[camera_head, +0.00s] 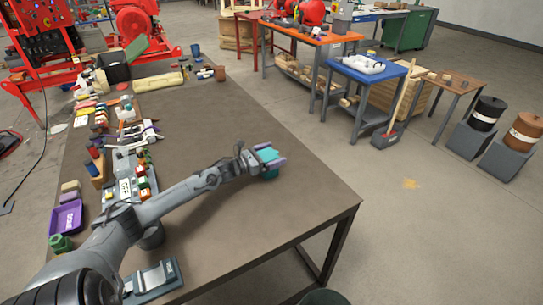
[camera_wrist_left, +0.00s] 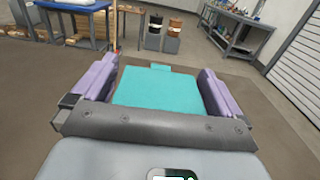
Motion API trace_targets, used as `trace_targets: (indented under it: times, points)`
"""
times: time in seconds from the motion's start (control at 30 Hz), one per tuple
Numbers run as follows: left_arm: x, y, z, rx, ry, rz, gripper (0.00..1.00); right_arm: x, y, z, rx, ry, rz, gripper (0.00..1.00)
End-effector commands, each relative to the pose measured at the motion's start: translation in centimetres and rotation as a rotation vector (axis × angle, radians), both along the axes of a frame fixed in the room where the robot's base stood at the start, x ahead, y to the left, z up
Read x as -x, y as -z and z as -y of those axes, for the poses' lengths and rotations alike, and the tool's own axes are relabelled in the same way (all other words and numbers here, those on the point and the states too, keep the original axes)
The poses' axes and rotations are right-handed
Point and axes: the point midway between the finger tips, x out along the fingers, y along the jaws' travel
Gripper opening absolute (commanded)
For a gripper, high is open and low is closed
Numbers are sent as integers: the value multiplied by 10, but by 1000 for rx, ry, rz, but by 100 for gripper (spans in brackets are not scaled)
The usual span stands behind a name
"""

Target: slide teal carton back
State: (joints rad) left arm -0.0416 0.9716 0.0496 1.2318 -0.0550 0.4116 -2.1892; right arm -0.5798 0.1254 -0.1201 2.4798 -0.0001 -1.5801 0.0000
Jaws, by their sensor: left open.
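The teal carton (camera_head: 268,156) sits on the brown table near its right side, short of the near right corner. My left gripper (camera_head: 270,157) reaches it from the left, with its purple fingers on either side of the carton. In the left wrist view, the teal carton (camera_wrist_left: 158,88) lies between the two open fingers of the left gripper (camera_wrist_left: 158,85). A narrow gap shows beside the right finger; contact at the left finger is hard to tell. The carton's lower part is hidden by the gripper. My right gripper is not in view.
The brown table (camera_head: 225,115) is clear around and behind the carton. Tools and small parts line its left side, with a purple tray (camera_head: 66,217) there. The table's right edge is close to the carton. A blue table (camera_head: 368,68) stands apart beyond it.

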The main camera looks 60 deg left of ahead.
Motion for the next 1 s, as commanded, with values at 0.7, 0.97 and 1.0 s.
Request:
trace_targets:
  times: [0.7,0.97,1.0]
  points:
    - [0,0,0,0,0,1,36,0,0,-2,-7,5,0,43]
    - [-1,-1,1,-1,1,2,36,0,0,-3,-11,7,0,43]
    - [-1,-1,1,-2,2,2,36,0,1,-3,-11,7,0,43]
